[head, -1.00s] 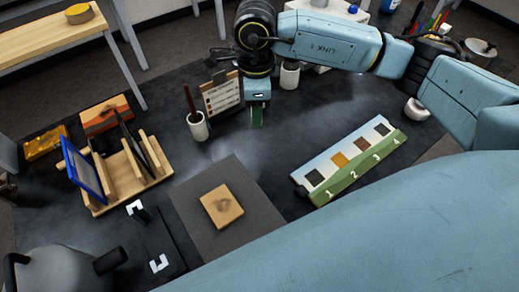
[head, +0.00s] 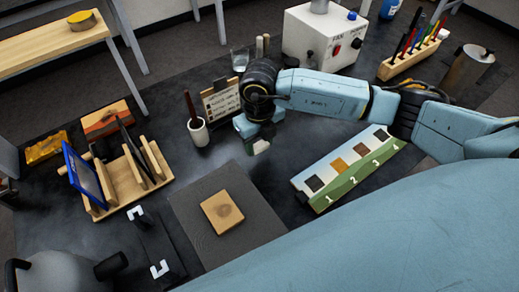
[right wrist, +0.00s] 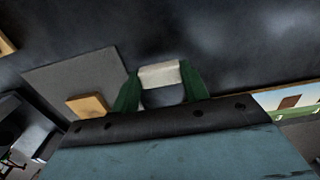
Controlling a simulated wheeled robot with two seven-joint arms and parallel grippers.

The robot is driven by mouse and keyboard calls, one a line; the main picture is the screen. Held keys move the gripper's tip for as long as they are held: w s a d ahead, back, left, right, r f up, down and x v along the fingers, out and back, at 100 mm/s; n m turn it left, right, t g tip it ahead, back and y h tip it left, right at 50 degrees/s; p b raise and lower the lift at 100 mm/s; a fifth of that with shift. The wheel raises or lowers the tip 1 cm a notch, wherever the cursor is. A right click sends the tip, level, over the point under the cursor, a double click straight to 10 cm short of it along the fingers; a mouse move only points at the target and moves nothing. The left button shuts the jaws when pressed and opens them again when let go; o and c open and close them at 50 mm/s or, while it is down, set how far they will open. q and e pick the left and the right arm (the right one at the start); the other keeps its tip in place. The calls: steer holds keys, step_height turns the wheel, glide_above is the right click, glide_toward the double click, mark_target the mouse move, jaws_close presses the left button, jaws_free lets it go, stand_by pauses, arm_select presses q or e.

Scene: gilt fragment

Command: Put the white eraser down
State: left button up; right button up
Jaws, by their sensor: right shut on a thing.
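My right gripper (head: 257,143) is shut on the white eraser (head: 261,146), over the dark tabletop between the grey mat and the numbered strip. In the right wrist view the white eraser (right wrist: 160,74) sits between the two green fingers of my right gripper (right wrist: 160,88). I cannot tell whether its lower end touches the table. My left gripper is not in view.
A grey mat (head: 258,225) bears a tan block (head: 222,212) with a dark spot. A numbered strip (head: 350,180) with colour squares lies to the right. A cup (head: 198,132) and a card (head: 220,100) stand close left of the gripper. A wooden rack (head: 122,180) stands farther left.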

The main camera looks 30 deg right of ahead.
mark_target(259, 144)
steer(key=shift+f, duration=1.95)
steer(key=shift+f, duration=0.15)
steer(key=o, duration=1)
steer(key=shift+c, duration=0.2)
